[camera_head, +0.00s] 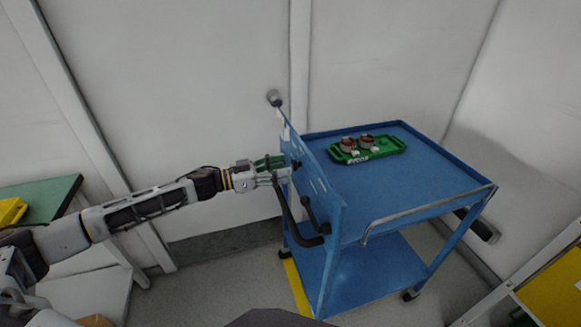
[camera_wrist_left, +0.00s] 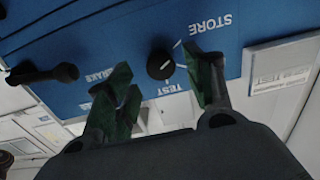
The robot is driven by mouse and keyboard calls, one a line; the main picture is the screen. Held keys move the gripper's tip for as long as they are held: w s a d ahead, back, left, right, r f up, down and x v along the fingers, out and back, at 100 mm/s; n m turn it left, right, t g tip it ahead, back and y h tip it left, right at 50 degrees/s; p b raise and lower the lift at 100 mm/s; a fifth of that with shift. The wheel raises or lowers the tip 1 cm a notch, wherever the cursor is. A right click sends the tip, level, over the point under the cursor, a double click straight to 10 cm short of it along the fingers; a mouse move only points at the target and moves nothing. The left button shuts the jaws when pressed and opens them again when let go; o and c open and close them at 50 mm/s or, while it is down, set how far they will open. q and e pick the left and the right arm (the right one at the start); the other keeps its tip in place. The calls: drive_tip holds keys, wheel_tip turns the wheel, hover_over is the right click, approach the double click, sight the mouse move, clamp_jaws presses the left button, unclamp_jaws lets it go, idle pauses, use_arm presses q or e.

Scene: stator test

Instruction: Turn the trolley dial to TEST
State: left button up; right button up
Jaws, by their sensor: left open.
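The blue trolley (camera_head: 335,200) stands right of centre in the head view, with an upright blue panel on its left side. In the left wrist view the panel (camera_wrist_left: 110,30) carries a round black dial (camera_wrist_left: 160,64) with a small white mark. White labels STORE (camera_wrist_left: 210,22) and TEST (camera_wrist_left: 172,88) are near the dial; I cannot tell exactly where its mark points. My left gripper (camera_head: 278,163) is at the panel. In the wrist view its green fingers (camera_wrist_left: 158,66) are apart, one on each side of the dial; contact is unclear. My right gripper is not in view.
A green tray (camera_head: 385,151) with two round copper-coloured parts lies on the trolley top. Black levers (camera_head: 307,215) stick out from the panel below my gripper, one (camera_wrist_left: 45,75) labelled BRAKE nearby. A green-topped table (camera_head: 45,196) stands at left, a yellow-topped one (camera_head: 555,285) at right.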

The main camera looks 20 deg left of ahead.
sight(292, 166)
use_arm(q)
drive_tip(key=shift+x, duration=1.85)
drive_tip(key=c, duration=1)
